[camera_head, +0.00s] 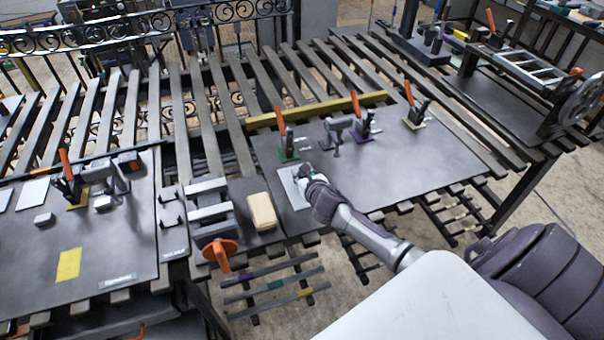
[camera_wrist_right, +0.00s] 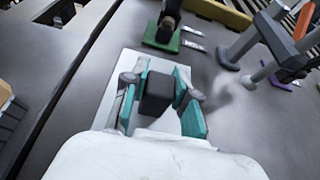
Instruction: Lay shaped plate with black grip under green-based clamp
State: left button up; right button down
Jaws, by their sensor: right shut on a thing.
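The pale grey plate (camera_head: 288,189) is at the left part of the right dark tabletop, below the green-based clamp (camera_head: 287,153) in the head view. Its block-like black grip (camera_wrist_right: 158,92) stands between the teal fingers of my right gripper (camera_wrist_right: 162,80), which is shut on it. The plate (camera_wrist_right: 112,92) shows around the fingers in the right wrist view. I cannot tell whether it touches the tabletop. The clamp's green base (camera_wrist_right: 175,38) is just beyond the plate, apart from it. The clamp's orange handle stands up. My left gripper is not in view.
A purple-based clamp (camera_head: 363,127) and a yellow-based clamp (camera_head: 415,115) stand farther right. A grey post fixture (camera_head: 336,130) stands between green and purple. A yellow bar (camera_head: 318,110) runs behind. A tan block (camera_head: 262,211) and grey vise (camera_head: 212,212) are left. The right tabletop's front is clear.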

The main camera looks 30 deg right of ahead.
jog(key=shift+r, duration=0.15)
jog(key=c, duration=1.4)
grip_release()
jog(key=shift+f, duration=0.2)
jog(key=o, duration=0.5)
jog(key=shift+s+r, duration=0.1)
jog(key=shift+r, duration=0.1)
jog(key=v, duration=1.2)
jog(key=shift+f, duration=0.1)
